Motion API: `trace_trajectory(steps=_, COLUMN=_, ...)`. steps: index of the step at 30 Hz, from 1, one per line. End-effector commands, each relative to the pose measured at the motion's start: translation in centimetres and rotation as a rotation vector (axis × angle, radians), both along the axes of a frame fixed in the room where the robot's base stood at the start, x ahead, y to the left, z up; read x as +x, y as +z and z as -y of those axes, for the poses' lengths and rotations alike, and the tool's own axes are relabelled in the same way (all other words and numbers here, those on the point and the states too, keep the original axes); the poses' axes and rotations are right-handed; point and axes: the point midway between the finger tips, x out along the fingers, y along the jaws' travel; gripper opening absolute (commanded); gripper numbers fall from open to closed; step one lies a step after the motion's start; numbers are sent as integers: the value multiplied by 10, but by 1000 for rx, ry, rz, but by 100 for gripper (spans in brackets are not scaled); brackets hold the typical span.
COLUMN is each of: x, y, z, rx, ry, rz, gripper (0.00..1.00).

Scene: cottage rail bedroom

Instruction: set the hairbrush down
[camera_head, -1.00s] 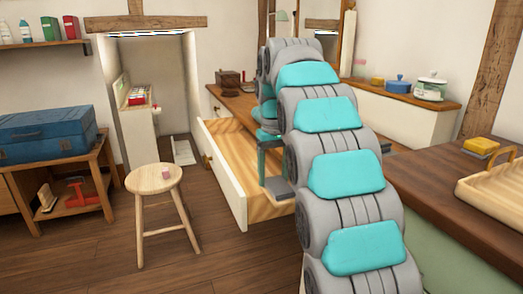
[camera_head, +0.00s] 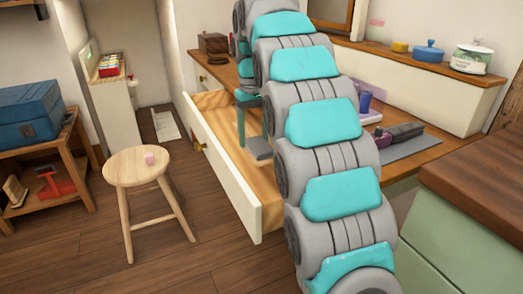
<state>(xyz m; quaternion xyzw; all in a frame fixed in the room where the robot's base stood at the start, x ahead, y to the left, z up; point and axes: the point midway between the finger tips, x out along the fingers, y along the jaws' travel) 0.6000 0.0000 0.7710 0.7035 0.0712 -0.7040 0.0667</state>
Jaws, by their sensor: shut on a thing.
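My gripper (camera_head: 254,142) is partly hidden behind my own arm and hangs over the open drawer (camera_head: 228,172). A grey, flat end piece shows low inside the drawer's outline. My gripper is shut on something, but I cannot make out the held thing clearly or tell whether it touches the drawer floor. No hairbrush can be told for certain in my grip. The drawer's visible wooden floor looks bare.
A dark, elongated item (camera_head: 405,131) lies on a grey mat (camera_head: 412,146) on the desk, right of my arm, near purple items (camera_head: 365,103). Floor between is clear.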

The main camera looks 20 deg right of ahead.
Motion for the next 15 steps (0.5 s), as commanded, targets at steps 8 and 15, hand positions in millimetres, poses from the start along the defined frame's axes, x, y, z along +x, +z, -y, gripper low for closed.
trace_trajectory(steps=8, x=-1, y=-35, z=0, rx=-1, ry=-1, rz=0, gripper=0)
trace_trajectory(steps=15, x=0, y=-59, z=0, rx=-1, ry=0, rz=1, gripper=0)
